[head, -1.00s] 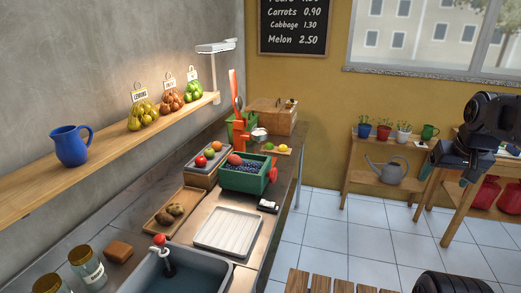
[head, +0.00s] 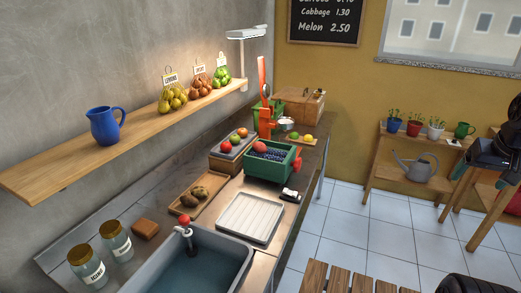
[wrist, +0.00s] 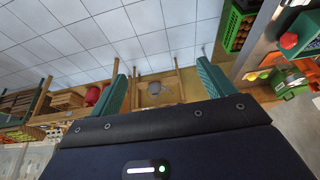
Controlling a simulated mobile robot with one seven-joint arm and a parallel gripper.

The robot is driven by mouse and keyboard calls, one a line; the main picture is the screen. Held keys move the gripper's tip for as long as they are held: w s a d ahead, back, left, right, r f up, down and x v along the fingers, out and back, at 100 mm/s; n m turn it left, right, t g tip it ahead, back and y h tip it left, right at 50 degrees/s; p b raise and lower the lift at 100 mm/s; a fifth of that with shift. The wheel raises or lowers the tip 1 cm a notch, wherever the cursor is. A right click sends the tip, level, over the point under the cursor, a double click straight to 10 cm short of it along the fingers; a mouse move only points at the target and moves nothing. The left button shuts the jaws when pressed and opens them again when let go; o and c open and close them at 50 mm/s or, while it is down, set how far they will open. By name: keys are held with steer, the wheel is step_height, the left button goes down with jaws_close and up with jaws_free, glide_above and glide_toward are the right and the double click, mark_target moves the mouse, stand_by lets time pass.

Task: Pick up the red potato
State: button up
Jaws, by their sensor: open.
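A reddish, rounded thing that looks like the red potato (head: 260,147) lies on dark berries in a green crate (head: 262,171) on the counter. Other round red things sit close by, so I cannot be sure which is the potato. Two brown potatoes (head: 197,193) lie in a wooden tray (head: 180,208) nearer the sink. My gripper (head: 478,165) is at the right edge of the head view, far from the counter. In the wrist view my gripper (wrist: 163,85) is open, its two green fingers wide apart with nothing between them.
A pale ribbed tray (head: 250,217) and a water-filled sink (head: 195,268) are in front of the crate. A red upright device (head: 264,95) stands behind it. A wooden slatted top (head: 335,280) is at the bottom. The tiled floor (head: 345,225) right of the counter is clear.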

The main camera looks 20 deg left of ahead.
steer(key=shift+w+r, duration=0.1)
steer(key=shift+c, duration=0.9)
